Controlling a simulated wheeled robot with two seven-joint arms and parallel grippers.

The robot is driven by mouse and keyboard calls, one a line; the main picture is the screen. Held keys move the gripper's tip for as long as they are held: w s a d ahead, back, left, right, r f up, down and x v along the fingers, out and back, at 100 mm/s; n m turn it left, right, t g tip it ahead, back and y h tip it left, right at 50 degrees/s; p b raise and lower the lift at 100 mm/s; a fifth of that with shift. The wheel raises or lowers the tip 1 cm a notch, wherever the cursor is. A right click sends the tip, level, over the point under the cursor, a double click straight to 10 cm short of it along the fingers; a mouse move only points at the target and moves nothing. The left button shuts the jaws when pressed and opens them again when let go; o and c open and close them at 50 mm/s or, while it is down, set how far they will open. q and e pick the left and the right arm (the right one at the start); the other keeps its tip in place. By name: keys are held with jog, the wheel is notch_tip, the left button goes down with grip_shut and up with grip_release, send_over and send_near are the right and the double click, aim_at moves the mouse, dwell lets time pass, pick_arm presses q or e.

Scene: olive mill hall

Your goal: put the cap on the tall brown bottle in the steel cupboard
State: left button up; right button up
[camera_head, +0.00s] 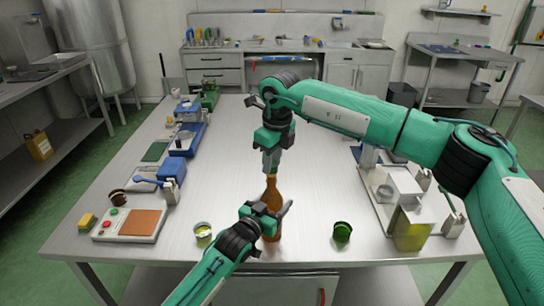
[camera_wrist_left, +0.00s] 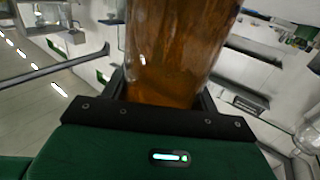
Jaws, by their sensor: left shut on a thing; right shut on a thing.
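The tall brown bottle (camera_head: 271,196) stands upright near the front middle of the steel table. Its amber body fills the upper middle of the left wrist view (camera_wrist_left: 172,50). My left gripper (camera_head: 270,213), reaching in from the front, is shut on the bottle's body. I cannot tell whether the bottle's base touches the table. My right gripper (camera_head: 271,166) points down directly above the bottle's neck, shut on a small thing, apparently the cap. The cap is mostly hidden by the fingers, and I cannot tell whether it touches the bottle's mouth.
A green cup (camera_head: 342,232) stands right of the bottle and a small yellowish cup (camera_head: 203,231) left. A control box (camera_head: 129,224) with buttons is at the left edge. A greenish container (camera_head: 411,229) stands at the right. A cupboard front (camera_head: 290,290) shows below the table edge.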

dwell(0.5)
jog(key=shift+f, duration=0.85)
jog(key=shift+f, duration=0.55)
